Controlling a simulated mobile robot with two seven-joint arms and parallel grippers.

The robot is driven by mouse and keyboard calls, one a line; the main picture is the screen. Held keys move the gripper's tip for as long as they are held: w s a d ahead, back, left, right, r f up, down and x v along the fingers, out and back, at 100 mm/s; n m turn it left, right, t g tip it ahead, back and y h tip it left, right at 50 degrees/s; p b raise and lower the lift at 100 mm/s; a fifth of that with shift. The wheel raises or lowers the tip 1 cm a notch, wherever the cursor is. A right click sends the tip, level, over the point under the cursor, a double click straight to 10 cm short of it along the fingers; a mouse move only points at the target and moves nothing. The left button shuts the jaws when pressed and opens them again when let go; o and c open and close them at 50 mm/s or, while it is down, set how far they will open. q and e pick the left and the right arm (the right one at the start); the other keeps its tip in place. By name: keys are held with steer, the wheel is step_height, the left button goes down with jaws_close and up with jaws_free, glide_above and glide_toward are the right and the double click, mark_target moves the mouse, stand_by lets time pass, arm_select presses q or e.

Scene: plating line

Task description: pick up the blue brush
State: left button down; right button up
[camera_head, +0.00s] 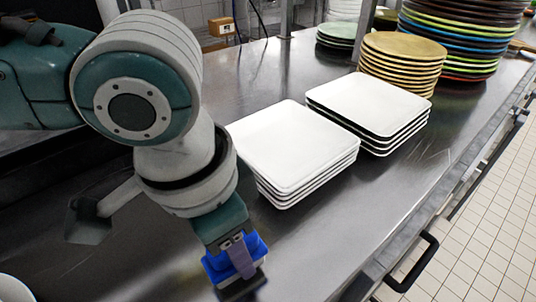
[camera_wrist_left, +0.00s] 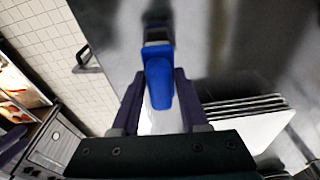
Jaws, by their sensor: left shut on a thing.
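The blue brush (camera_wrist_left: 159,82) is between the two fingers of my left gripper (camera_wrist_left: 158,100) in the left wrist view, with its blue handle toward the camera and a darker end pointing away. In the head view my left gripper (camera_head: 240,262) is low in the middle, shut on the blue brush (camera_head: 220,266), over the steel counter. The finger covers part of the brush, and I cannot tell whether the brush touches the counter. My right gripper is not in view.
Two stacks of white square plates (camera_head: 290,150) (camera_head: 368,102) stand on the steel counter (camera_head: 330,230) to the right of my left arm. Behind them are yellow round plates (camera_head: 402,62) and a tall coloured stack (camera_head: 462,40). A black handle (camera_head: 412,265) is on the counter's front edge.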

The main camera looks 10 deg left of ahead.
arm_select(q)
step_height(320, 180, up, 18)
steer(key=p, duration=0.2)
steer(key=shift+r, duration=0.1)
